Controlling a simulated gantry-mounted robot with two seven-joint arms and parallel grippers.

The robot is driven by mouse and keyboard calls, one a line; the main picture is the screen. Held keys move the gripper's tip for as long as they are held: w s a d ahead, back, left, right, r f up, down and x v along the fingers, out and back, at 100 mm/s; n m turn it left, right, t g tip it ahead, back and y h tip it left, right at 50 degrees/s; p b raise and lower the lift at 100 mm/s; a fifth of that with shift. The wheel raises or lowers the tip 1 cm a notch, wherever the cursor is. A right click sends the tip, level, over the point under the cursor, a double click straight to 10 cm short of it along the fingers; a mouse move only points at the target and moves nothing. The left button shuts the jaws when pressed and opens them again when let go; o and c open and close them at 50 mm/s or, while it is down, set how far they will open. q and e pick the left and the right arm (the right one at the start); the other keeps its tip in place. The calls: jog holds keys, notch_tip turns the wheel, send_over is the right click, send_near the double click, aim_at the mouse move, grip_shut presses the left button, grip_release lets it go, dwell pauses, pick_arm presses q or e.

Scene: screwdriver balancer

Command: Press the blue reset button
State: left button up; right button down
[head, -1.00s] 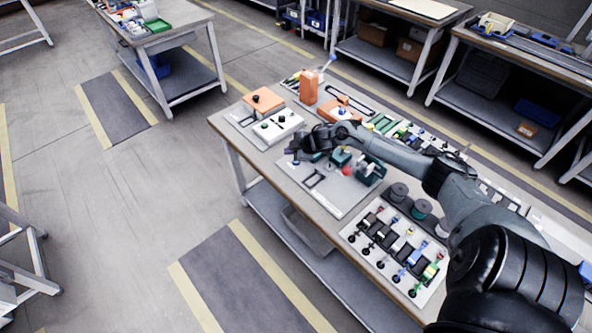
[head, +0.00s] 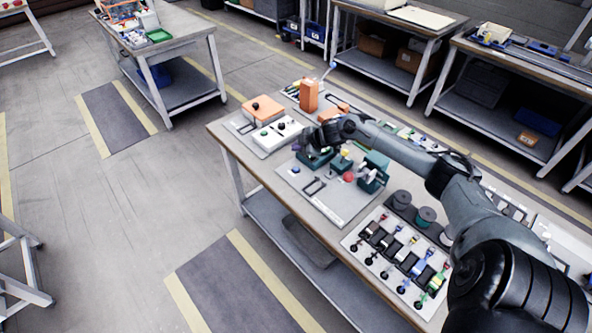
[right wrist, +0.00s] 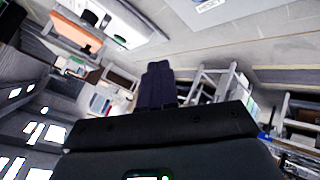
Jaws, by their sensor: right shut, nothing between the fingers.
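The blue reset button (head: 296,170) is a small round blue cap on the left part of a light grey plate (head: 340,211) on the workbench. My right gripper (head: 299,147) is above the bench, just beyond the button in the head view, and appears apart from it. In the right wrist view its dark fingers (right wrist: 159,82) are together with nothing between them. A grey plate with the lettering RESET (right wrist: 208,7) shows at the top edge of that view; the button itself is not visible there. My left gripper is not in view.
Green blocks (head: 318,158) and a red knob (head: 348,177) stand on the same plate. A white box with knobs (head: 276,133) and an orange box (head: 263,108) are beyond it. A rack of small tools (head: 398,250) lies nearer. The plate's near part is mostly clear.

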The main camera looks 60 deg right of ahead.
jog(key=b, duration=0.7)
send_over(298, 170)
notch_tip(298, 170, down, 6)
jog(key=shift+f, duration=1.15)
dwell(0.6)
jog(key=shift+f, duration=0.2)
jog(key=shift+f, duration=0.25)
